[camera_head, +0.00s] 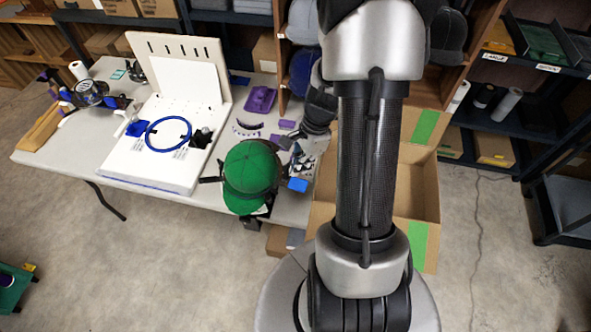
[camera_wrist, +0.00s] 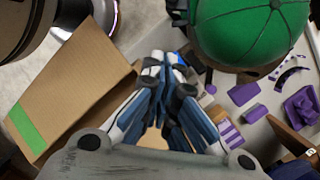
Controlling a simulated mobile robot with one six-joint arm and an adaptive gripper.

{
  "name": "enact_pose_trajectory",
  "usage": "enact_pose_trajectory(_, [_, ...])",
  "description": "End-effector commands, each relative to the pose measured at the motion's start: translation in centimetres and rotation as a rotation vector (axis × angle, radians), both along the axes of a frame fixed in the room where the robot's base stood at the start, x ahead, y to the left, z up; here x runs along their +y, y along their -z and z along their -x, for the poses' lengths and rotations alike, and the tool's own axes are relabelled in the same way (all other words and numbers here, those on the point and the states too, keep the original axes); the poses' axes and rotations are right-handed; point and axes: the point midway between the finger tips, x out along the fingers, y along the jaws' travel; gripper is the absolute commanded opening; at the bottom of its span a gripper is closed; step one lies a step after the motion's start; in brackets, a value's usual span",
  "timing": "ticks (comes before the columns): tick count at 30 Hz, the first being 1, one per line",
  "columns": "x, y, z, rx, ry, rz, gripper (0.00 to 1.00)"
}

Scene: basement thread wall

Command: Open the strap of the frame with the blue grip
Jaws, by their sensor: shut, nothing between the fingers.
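A green cap (camera_head: 251,170) sits on a dark holder at the table's front edge; its crown also shows in the wrist view (camera_wrist: 255,28). A small bright blue piece (camera_head: 298,185) lies just right of the cap, possibly the blue grip; I cannot be sure. Dark parts (camera_wrist: 179,12) show beside the cap in the wrist view, but I cannot make out a strap. My gripper (camera_wrist: 165,60) is shut and empty, its tips just short of the cap's side. In the head view my gripper (camera_head: 302,163) is small, partly hidden behind my arm, right of the cap.
An open cardboard box (camera_head: 417,190) with green tape stands right of the table. A white board with a blue ring (camera_head: 168,134) lies left of the cap. Purple pieces (camera_head: 261,99) lie behind it. Black frames with blue parts (camera_head: 92,93) sit at the table's far left.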

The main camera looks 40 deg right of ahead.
Motion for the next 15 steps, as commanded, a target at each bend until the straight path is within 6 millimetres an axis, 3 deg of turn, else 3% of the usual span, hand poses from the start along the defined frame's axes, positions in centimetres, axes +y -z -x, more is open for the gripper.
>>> enact_pose_trajectory(3, [0.8,3.1,-0.1,0.005,-0.003,-0.002,0.00])
enact_pose_trajectory(10, [1.8,7.8,-0.4,0.004,-0.004,-0.002,0.00])
enact_pose_trajectory(15, [4.3,7.5,-1.2,0.000,-0.007,0.001,0.00])
